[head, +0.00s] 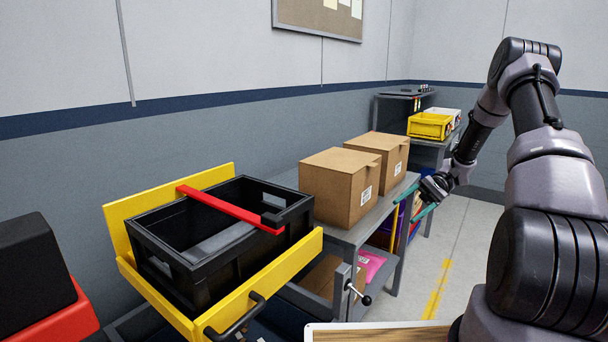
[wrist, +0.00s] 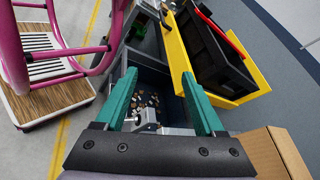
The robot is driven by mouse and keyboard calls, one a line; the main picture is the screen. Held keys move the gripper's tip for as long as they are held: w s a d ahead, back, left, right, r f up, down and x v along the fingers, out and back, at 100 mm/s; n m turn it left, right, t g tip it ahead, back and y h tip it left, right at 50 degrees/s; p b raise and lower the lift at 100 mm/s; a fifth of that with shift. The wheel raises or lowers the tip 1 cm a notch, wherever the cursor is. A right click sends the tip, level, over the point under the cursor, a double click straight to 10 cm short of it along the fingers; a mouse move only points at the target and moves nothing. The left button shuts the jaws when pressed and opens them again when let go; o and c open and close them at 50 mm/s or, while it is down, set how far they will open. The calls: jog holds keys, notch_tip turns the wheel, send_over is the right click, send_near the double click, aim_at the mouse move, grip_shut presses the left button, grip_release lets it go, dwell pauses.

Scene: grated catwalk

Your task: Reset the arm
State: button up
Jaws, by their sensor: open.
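My gripper (head: 414,202) is at the end of my arm, right of the cardboard boxes and beside the grey bench in the head view. In the wrist view my gripper (wrist: 161,90) shows two teal fingers spread apart with nothing held between them. Behind the fingers, a dark bin (wrist: 153,82) with small bits in it is seen, below and away from the fingertips. My arm is bent, rising at the right of the head view and reaching down to the gripper.
A black crate (head: 168,285) sits in a yellow frame (head: 117,232) with a red bar (head: 230,208) across it. Two cardboard boxes (head: 336,187) stand on the grey bench (head: 345,236). A yellow bin (head: 430,126) stands farther back. Bare floor (head: 462,235) shows right of the bench.

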jog(key=s+a+r+n+t+h, duration=0.1)
jog(key=s+a+r+t+h, duration=0.2)
jog(key=r, duration=0.7)
jog(key=s+a+r+t+h, duration=0.1)
jog(key=s+r+t+h, duration=0.3)
jog(key=r, duration=0.5)
jog(key=s+r+t+h, duration=0.3)
jog(key=s+r+t, duration=0.5)
jog(key=s, duration=0.5)
jog(key=shift+s+a+r+h, duration=0.3)
jog(key=shift+s+r, duration=0.05)
jog(key=shift+r, duration=0.75)
